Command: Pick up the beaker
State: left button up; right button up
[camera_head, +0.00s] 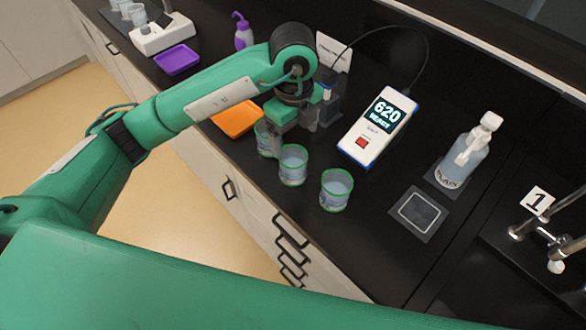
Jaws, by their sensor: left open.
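Three clear beakers with green rims stand in a row near the front edge of the black counter. One beaker (336,190) is at the right and another beaker (292,166) is in the middle. The third beaker (262,141) is at the left, partly hidden behind my left gripper. My left gripper (289,137) points down and is open, just behind the left and middle beakers. I cannot tell whether a finger touches a beaker. My right gripper is not in view.
A meter (377,126) reading "620" lies right of the gripper. A wash bottle (463,152), a dark square pad (420,213) and a tap marked 1 (550,240) are further right. An orange tray (237,119), purple tray (177,60) and purple-topped bottle (243,33) are left.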

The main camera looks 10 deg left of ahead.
aim_at(293, 168)
pick_arm(q)
notch_tip(293, 168, down, 8)
jog(key=shift+a+f, duration=0.1)
jog(key=shift+a, duration=0.05)
notch_tip(293, 168, down, 5)
jog(key=shift+w+a+r+p, duration=0.1)
jog(key=shift+w+r+p, duration=0.05)
jog(key=shift+p, duration=1.1)
jog(key=shift+f, duration=0.45)
jog(key=c, duration=1.1)
